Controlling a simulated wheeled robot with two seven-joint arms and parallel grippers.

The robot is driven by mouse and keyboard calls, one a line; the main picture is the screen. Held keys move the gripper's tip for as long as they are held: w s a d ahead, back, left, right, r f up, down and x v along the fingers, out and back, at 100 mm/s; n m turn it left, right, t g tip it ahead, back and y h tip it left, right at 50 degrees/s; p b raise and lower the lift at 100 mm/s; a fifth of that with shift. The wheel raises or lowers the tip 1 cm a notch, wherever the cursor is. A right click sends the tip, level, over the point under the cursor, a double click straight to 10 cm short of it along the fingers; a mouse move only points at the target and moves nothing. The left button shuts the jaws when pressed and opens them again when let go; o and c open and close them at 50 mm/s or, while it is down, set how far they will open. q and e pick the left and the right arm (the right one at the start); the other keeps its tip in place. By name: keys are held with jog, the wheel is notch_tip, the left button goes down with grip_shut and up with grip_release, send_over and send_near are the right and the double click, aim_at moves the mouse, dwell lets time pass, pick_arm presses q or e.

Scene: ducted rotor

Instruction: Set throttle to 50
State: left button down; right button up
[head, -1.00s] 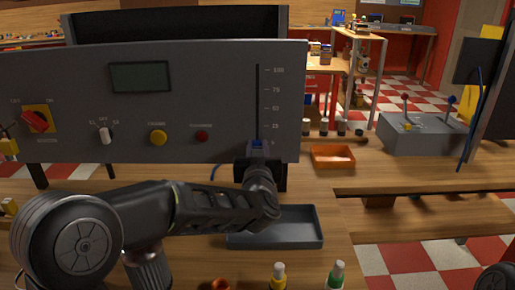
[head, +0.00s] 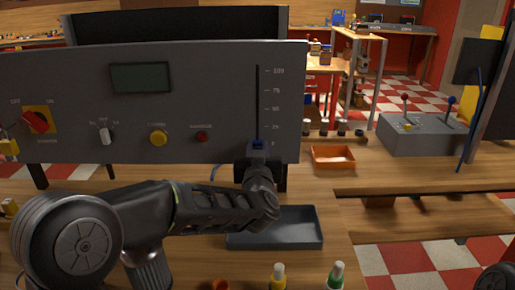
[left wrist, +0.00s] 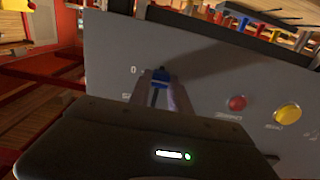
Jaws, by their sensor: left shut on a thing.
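The throttle is a vertical slot (head: 258,100) on the right of the grey control panel (head: 215,75), with a printed scale running up to 100. The panel's small display (head: 141,77) looks blank. My right gripper is not in view.
The panel also carries a red rotary switch (head: 36,122), a white selector (head: 106,136), a yellow button (head: 158,138) and a red button (head: 201,137). A grey tray (head: 285,240) lies below my left forearm. An orange bin (head: 333,153) and a grey lever box (head: 425,137) stand to the right.

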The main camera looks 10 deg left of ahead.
pick_arm(q)
notch_tip(320, 180, up, 10)
jog(key=p, duration=0.7)
jog(key=shift+r, duration=0.1)
jog(key=shift+f, duration=0.2)
jog(key=c, duration=1.2)
grip_release()
jog(key=shift+s, duration=0.1)
send_near(257, 108)
jog(key=shift+s+d+b, duration=0.2)
jog(key=shift+s+b, duration=0.25)
jog(key=shift+s, duration=0.1)
